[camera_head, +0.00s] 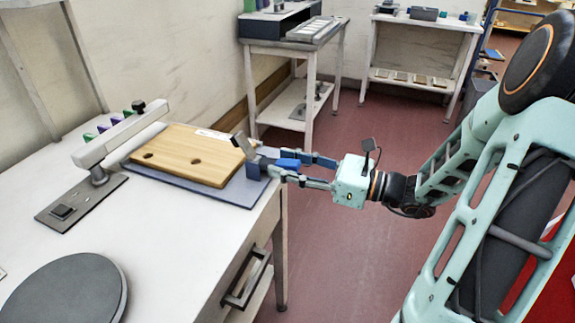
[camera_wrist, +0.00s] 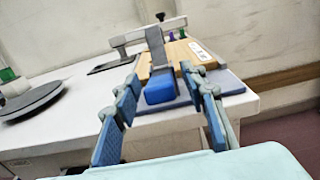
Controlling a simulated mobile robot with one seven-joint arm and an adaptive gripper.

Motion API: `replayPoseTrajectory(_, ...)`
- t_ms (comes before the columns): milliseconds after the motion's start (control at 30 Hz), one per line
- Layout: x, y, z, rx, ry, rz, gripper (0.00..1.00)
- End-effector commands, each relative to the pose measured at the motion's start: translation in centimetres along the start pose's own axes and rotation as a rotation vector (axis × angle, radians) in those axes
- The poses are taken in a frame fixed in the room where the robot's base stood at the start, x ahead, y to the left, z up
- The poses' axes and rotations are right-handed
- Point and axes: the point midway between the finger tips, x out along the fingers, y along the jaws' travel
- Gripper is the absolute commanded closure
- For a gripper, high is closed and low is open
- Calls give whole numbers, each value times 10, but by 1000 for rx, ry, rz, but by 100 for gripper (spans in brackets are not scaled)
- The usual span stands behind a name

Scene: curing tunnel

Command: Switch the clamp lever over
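The clamp lever is a grey bar with a blue grip (camera_wrist: 160,88) at its near end. In the wrist view the grey bar (camera_wrist: 155,45) rises behind the grip, at the edge of a wooden board (camera_head: 190,153). The blue grip also shows in the head view (camera_head: 288,163), at the table's right edge. My gripper (camera_head: 272,162) is open, with one finger on each side of the grip. In the wrist view, gaps show between the grip and both blue finger pads. The lever's pivot is mostly hidden.
The board lies on a blue-grey plate (camera_head: 232,193) on the white table (camera_head: 160,230). A light grey arm on a post (camera_head: 120,135) stands left of the board. A dark round disc (camera_head: 68,292) is at the front left. A drawer handle (camera_head: 245,280) juts from the table's side.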

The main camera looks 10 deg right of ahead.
Motion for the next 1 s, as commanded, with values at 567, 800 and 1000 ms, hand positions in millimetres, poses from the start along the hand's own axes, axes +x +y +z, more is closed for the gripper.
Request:
replayPoseTrajectory(567, 0, 0, 0, 0, 0, 0, 99)
replayPoseTrajectory(800, 0, 0, 0, 0, 0, 0, 100)
replayPoseTrajectory(1000, 0, 0, 3, -1, 14, 0, 100)
